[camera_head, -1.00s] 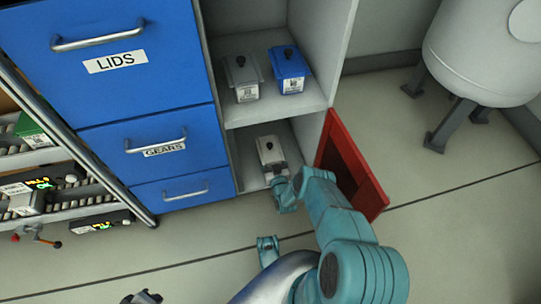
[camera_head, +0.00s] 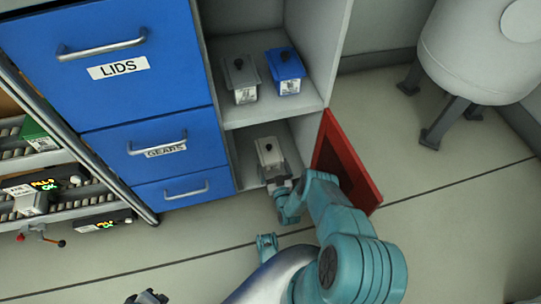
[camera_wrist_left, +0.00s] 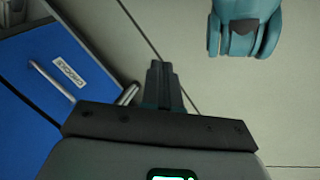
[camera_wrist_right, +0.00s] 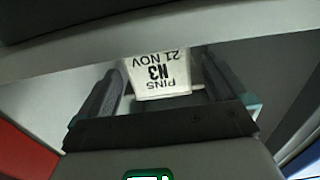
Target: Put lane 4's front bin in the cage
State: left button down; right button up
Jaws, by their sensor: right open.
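A light grey bin (camera_head: 269,152) with a dark knob stands upright in the lower shelf compartment (camera_head: 247,176), beside an open red door (camera_head: 345,165). My right gripper (camera_head: 282,184) is at its front. In the right wrist view the open fingers (camera_wrist_right: 160,85) are on either side of a white label reading PINS N3 21 NOV (camera_wrist_right: 160,75). I cannot tell whether they touch the bin. My left gripper (camera_wrist_left: 163,85) has its fingers together, with nothing between them, in the left wrist view. No lane number is readable.
A grey bin (camera_head: 240,80) and a blue bin (camera_head: 284,72) stand on the shelf above. Blue drawers (camera_head: 160,110) are left of it. Roller lanes at far left hold a green bin (camera_head: 38,132) and a white bin (camera_head: 30,202). A white tank (camera_head: 480,50) stands at right.

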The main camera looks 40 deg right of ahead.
pick_arm(q)
jog(key=shift+s+d+r+g+p, duration=0.15)
jog(key=shift+s+r+g+p, duration=0.25)
jog(key=shift+s+r+p, duration=0.6)
pick_arm(e)
jog(key=v, duration=0.6)
jog(key=shift+s, duration=0.2)
pick_arm(q)
jog(key=shift+r, duration=0.15)
